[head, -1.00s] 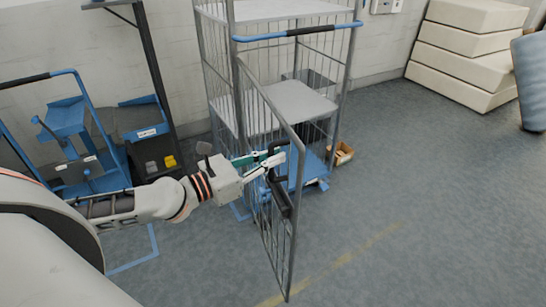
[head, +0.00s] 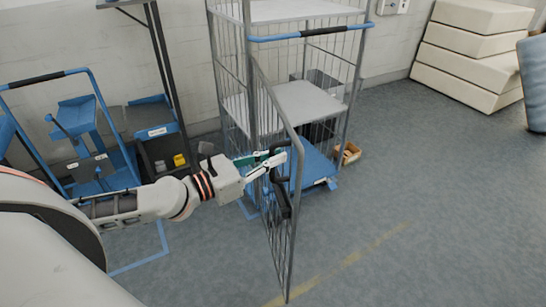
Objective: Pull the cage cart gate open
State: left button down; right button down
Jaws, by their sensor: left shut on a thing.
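The cage cart (head: 300,100) stands upright in the middle, with wire sides, grey shelves, a blue top bar and a blue base. Its wire gate (head: 281,240) is swung out from the cart's left front post toward me, and the cart's front is open. A black handle (head: 282,196) sits on the gate. My left gripper (head: 277,160) reaches in from the left and is shut on the gate handle at its upper part. The exact finger contact is partly hidden. My right gripper is out of view.
A blue-framed trolley (head: 45,76) and a dark rack (head: 163,60) stand at the left by the wall. Pale foam blocks (head: 470,50) are stacked at the back right, near a blue-grey roll (head: 535,85). A small wooden box (head: 349,154) lies beside the cart. The floor at right is clear.

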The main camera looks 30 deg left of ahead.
pick_arm(q)
jog(key=shift+s+d, duration=0.1)
jog(key=shift+d, duration=0.05)
jog(key=c, duration=2.1)
grip_release()
jog(key=v, duration=1.2)
